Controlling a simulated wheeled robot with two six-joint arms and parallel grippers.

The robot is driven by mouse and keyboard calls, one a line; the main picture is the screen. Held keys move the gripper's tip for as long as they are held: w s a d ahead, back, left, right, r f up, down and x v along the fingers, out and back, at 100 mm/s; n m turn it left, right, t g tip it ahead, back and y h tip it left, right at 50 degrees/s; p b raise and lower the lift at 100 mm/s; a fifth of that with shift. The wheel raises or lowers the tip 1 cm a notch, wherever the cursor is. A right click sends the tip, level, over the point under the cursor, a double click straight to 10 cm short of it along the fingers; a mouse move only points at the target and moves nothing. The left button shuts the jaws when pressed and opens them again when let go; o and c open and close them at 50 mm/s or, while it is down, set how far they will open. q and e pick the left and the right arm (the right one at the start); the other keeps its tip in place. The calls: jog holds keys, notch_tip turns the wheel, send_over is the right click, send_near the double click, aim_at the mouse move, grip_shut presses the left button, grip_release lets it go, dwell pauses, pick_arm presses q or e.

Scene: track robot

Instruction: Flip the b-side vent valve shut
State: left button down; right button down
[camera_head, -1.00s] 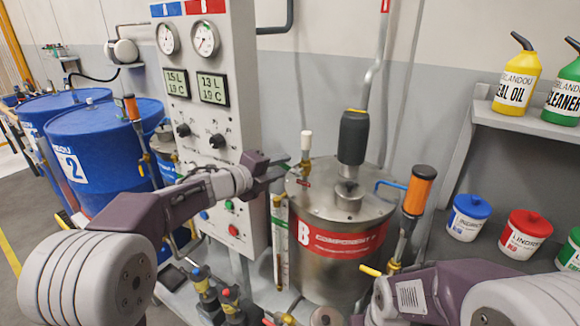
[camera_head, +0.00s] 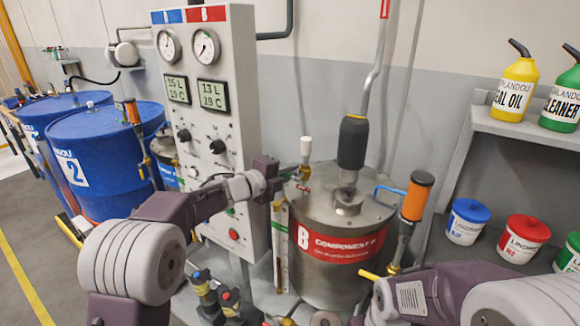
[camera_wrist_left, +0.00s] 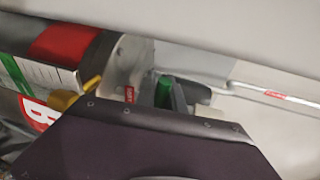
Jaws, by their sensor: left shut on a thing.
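The steel B tank (camera_head: 335,262) with its red "B COMPONENT" label stands right of the panel. On the left of its lid is the vent fitting with a white-topped brass piece (camera_head: 306,158) and a small red part (camera_head: 303,187). My left gripper (camera_head: 287,173) is at this fitting, its fingers pointing right. In the left wrist view a green handle (camera_wrist_left: 163,92) sits between the fingers, which are shut on it, and a red tag (camera_wrist_left: 129,93) is beside it. The handle's exact angle is hard to tell. My right arm is at the lower right; its fingers do not show.
The grey panel (camera_head: 215,130) with gauges and knobs stands close behind my left forearm. A dark motor (camera_head: 352,143) rises from the lid. An orange-topped cylinder (camera_head: 417,197) stands right of the tank. Blue drums (camera_head: 105,160) are at the left, a shelf (camera_head: 540,125) with cans at the right.

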pick_arm(q)
jog(key=shift+f+n, duration=0.15)
jog(key=shift+n, duration=0.25)
pick_arm(e)
jog(key=shift+r, duration=0.25)
pick_arm(q)
jog(key=c, duration=1.4)
grip_release()
jog(key=shift+c, duration=0.2)
jog(key=v, duration=0.9)
pick_arm(e)
jog(key=shift+f, duration=0.15)
pick_arm(q)
jog(key=shift+f, duration=0.15)
